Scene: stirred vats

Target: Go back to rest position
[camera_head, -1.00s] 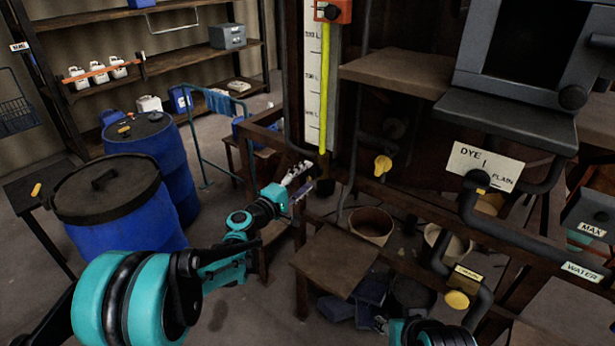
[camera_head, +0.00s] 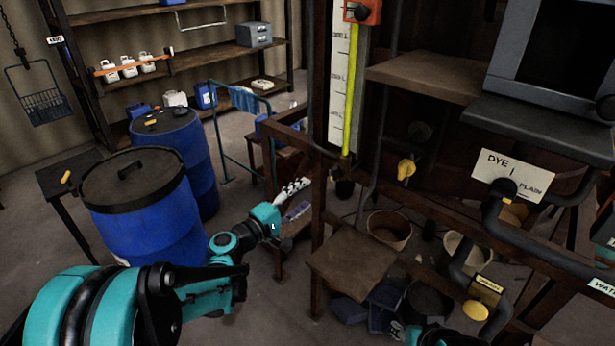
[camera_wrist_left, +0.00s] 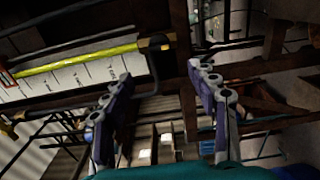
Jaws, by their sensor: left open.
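My left gripper (camera_head: 294,200) shows in the head view at the end of the teal arm that comes in from the left. It is empty, in front of the dark frame post and left of the small wooden step. In the left wrist view its two grey-purple fingers (camera_wrist_left: 165,95) stand wide apart with nothing between them. A teal and black piece of my right arm (camera_head: 432,336) shows at the bottom edge of the head view.
Blue drums (camera_head: 150,225) stand left of my left arm. The dark frame (camera_head: 318,225) carries a level gauge (camera_head: 340,85) with a yellow tube. A wooden step (camera_head: 350,262), a DYE/PLAIN sign (camera_head: 512,176) and pipes lie to the right. Open floor shows between drums and frame.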

